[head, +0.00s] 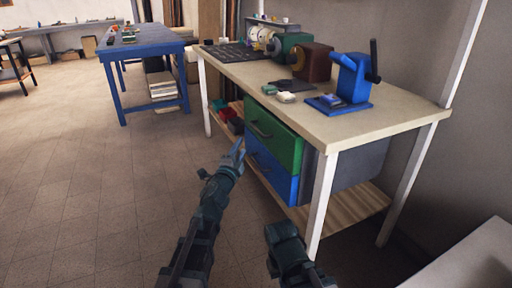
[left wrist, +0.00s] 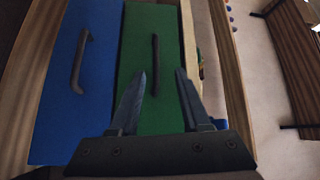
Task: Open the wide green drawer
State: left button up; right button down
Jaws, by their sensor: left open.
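The wide green drawer (head: 285,139) is under the beige workbench, directly above a blue drawer (head: 270,172). Its front looks flush with the blue one, so it appears closed. Its dark bar handle (head: 260,129) faces me; it also shows upright in the left wrist view (left wrist: 155,62). My left gripper (head: 239,150) is in front of the drawers. In the left wrist view the gripper (left wrist: 160,75) is open, with its fingertips on either side of the handle's line. I cannot tell whether they touch it.
The workbench (head: 400,118) holds a blue vise (head: 351,80) and other machines. Its white front leg (head: 321,190) stands right of the drawers. Red bins (head: 231,118) sit on the lower shelf. A blue table (head: 145,40) stands behind. Floor to the left is clear.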

aim_at(256, 128)
pick_arm(q)
jog(key=shift+m+h, duration=0.7)
jog(key=x, duration=0.4)
jog(key=f+x, duration=0.1)
jog(key=x, duration=0.4)
jog(key=p+x, duration=0.1)
jog(key=x, duration=0.4)
jog(key=shift+d+f, duration=0.15)
jog(key=shift+d, duration=0.2)
jog(key=shift+c, duration=0.2)
jog(key=shift+s, duration=0.1)
grip_shut()
